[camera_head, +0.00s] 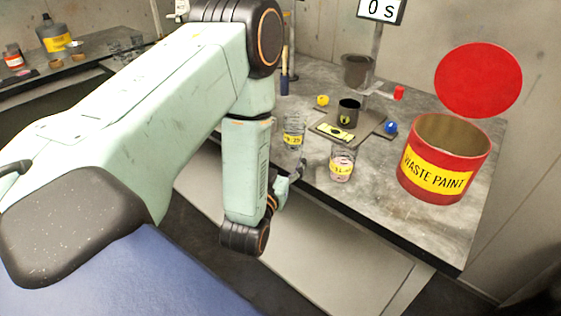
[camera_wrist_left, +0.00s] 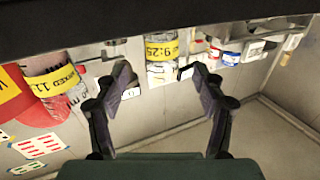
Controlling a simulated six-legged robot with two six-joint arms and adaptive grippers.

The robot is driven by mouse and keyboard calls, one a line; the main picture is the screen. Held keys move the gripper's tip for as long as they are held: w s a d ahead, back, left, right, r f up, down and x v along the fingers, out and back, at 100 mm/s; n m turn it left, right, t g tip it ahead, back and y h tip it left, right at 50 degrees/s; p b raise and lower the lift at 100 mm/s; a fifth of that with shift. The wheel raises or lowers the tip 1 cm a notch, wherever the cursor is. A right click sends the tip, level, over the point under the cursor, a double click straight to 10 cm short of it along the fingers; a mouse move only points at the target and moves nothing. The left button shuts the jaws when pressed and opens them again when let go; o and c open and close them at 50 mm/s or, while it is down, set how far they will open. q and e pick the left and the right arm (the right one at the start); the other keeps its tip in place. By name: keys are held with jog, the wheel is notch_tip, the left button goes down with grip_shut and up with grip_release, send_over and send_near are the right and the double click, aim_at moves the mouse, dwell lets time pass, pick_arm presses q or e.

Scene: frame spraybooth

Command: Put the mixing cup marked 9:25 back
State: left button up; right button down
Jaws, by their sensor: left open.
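The mixing cup marked 9:25 (camera_wrist_left: 162,52) is clear, with a yellow label, and shows in the left wrist view beyond and between my fingertips. In the head view a clear cup with a yellow label (camera_head: 293,131) stands near the bench's front edge; its small print is hard to read. My left gripper (camera_head: 299,168) is partly hidden by its arm and is close to that cup. In the left wrist view my left gripper (camera_wrist_left: 155,76) has its fingers apart and nothing is clamped between them. My right gripper is not in view.
A second clear cup (camera_head: 342,164), with pink contents and a label starting 11, stands right of the gripper. A red waste paint bin (camera_head: 409,188) stands farther right. A black cup (camera_head: 348,112), yellow card (camera_head: 335,131) and blue item (camera_head: 390,127) sit behind on the bench.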

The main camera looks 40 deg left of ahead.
pick_arm(q)
jog(key=shift+v, duration=1.2)
dwell(0.5)
